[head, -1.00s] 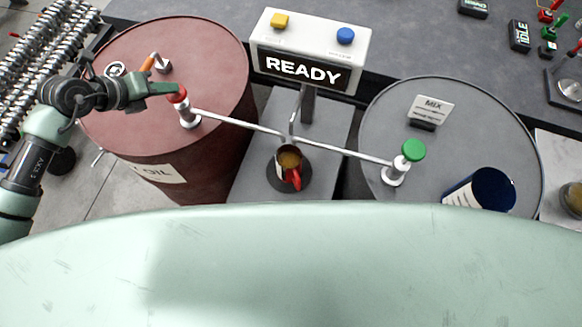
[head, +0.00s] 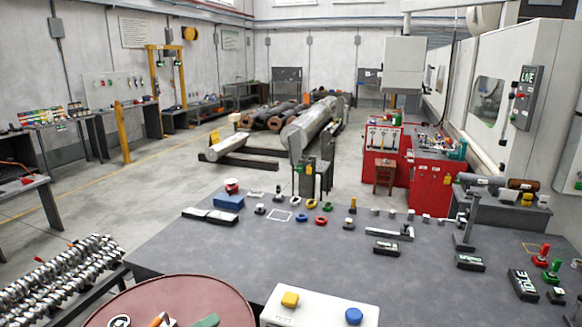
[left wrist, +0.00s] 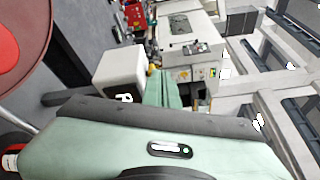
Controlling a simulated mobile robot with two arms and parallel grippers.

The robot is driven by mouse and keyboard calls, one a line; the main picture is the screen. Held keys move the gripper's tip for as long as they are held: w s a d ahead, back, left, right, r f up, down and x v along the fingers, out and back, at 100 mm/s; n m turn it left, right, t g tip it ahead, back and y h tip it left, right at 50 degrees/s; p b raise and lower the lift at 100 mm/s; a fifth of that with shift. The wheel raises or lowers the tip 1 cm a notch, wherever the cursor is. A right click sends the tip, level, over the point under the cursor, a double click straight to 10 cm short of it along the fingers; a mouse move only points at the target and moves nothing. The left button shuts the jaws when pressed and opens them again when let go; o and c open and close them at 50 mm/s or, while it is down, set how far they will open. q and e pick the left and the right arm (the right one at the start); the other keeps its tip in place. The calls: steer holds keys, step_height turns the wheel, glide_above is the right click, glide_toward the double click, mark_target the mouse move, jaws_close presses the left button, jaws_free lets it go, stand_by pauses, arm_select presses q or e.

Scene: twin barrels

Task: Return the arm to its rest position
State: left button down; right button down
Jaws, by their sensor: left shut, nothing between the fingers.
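My left gripper (head: 207,320) shows only as a small green piece at the bottom edge of the head view, over the red barrel (head: 165,302). In the left wrist view its green fingers (left wrist: 162,88) stick out past my mint-green wrist housing, shut and empty. The barrel's red rim (left wrist: 42,30) shows at the upper left there. A red and white tap part (left wrist: 12,160) is cut off at the lower left. Most of my left arm is outside the head view. My right gripper is not in view.
The white control box (head: 320,308) with a yellow button (head: 290,299) and a blue button (head: 354,316) stands right of the barrel. A grey bench (head: 290,245) behind holds several small parts. Shiny crankshaft-like parts (head: 70,275) lie at the left.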

arm_select(q)
steer(key=a+r+n+t+y, duration=0.55)
steer(key=n+t+y, duration=0.2)
steer(key=n, duration=0.75)
steer(key=s+a+f+n+g+y, duration=0.3)
steer(key=s+a+f+n+y, duration=0.1)
steer(key=f+n, duration=0.15)
steer(key=s+a+f+n+g+y, duration=0.3)
steer(key=f+n+g+y, duration=0.15)
steer(key=f, duration=0.25)
steer(key=s+d+f+n+g+h, duration=0.25)
steer(key=s+d+f+g, duration=0.3)
steer(key=s, duration=0.45)
steer(key=s+d+f+n+g+h, duration=0.1)
steer(key=s+d+f+g+h, duration=0.25)
steer(key=s+f, duration=0.45)
step_height(320, 180, down, 30)
steer(key=s+g+y+b, duration=0.1)
steer(key=s+g+b, duration=0.15)
steer(key=b, duration=0.35)
steer(key=s+a+f+b, duration=0.3)
steer(key=s+f+b, duration=0.1)
steer(key=s+f, duration=1.3)
step_height(320, 180, down, 4)
steer(key=shift+f+m, duration=0.1)
steer(key=shift+m, duration=0.25)
